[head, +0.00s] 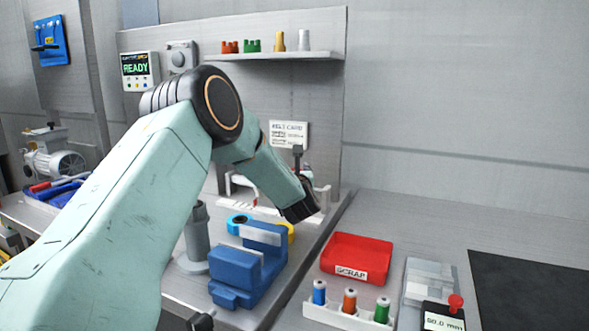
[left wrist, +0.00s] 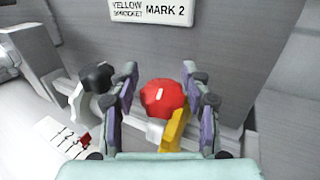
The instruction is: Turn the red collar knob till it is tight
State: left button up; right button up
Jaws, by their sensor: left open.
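The round red knob (left wrist: 163,98) shows in the left wrist view, with a pale hub and a yellow part (left wrist: 176,130) just below it. My left gripper (left wrist: 160,72) is open, with one finger on each side of the knob. Thin gaps seem to show between the fingers and the knob, and I cannot tell whether either touches it. In the head view my left gripper (head: 300,208) points down by the back panel, and the wrist hides the red knob.
A black knob (left wrist: 97,78) stands close beside the left finger; a scale card (left wrist: 65,138) lies below it. In the head view a blue vise (head: 245,270), a red scrap tray (head: 356,257) and a rack of spools (head: 345,316) stand in front. A readout (head: 134,69) says READY.

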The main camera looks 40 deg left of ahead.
pick_arm(q)
jog(key=shift+x, duration=1.15)
jog(key=shift+d+r, duration=0.1)
jog(key=shift+d, duration=0.1)
jog(key=shift+c, duration=1.4)
grip_shut()
